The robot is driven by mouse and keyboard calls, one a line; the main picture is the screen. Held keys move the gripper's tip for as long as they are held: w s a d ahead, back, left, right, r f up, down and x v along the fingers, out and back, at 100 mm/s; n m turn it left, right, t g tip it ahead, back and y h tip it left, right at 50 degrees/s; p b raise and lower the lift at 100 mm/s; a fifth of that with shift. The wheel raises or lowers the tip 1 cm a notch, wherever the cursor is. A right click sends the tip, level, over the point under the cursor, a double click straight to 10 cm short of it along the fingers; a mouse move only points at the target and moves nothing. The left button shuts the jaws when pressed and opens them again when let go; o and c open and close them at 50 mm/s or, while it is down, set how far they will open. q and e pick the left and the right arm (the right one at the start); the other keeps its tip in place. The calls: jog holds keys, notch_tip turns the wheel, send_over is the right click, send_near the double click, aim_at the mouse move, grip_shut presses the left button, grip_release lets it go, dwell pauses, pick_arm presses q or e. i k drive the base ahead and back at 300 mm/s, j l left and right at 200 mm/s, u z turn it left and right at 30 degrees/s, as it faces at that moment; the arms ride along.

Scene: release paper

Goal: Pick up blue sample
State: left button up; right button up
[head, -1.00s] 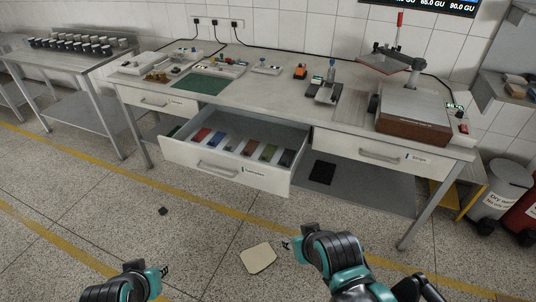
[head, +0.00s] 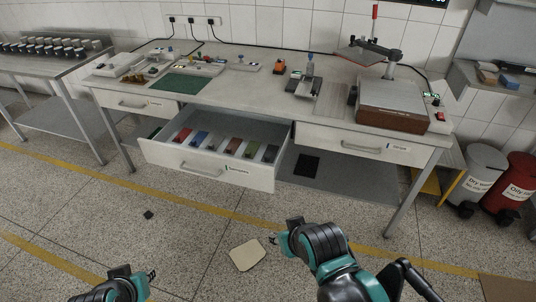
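The blue sample (head: 200,138) lies flat in the open drawer (head: 207,169) under the workbench. It is in a row of small flat samples, just right of the red sample (head: 184,135). My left gripper (head: 152,274) is low at the left, over the floor and well in front of the drawer. My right gripper (head: 273,240) is low in the middle, also well away from the drawer.
The workbench (head: 240,84) carries instruments and a green mat (head: 188,86). A closed drawer (head: 367,146) is at its right. Bins (head: 480,168) stand at the right. Floor before the drawer is mostly clear.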

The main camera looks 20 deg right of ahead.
aim_at(200, 136)
jog(key=i+j+z, duration=0.1)
jog(key=z, duration=0.7)
jog(key=i+j+z, duration=0.4)
jog(key=j, duration=0.2)
jog(key=j+z, duration=0.2)
jog(key=i+j+z, duration=0.2)
jog(key=j, duration=0.7)
jog(key=i+j, duration=0.1)
jog(key=j, duration=0.4)
jog(key=i+z, duration=0.05)
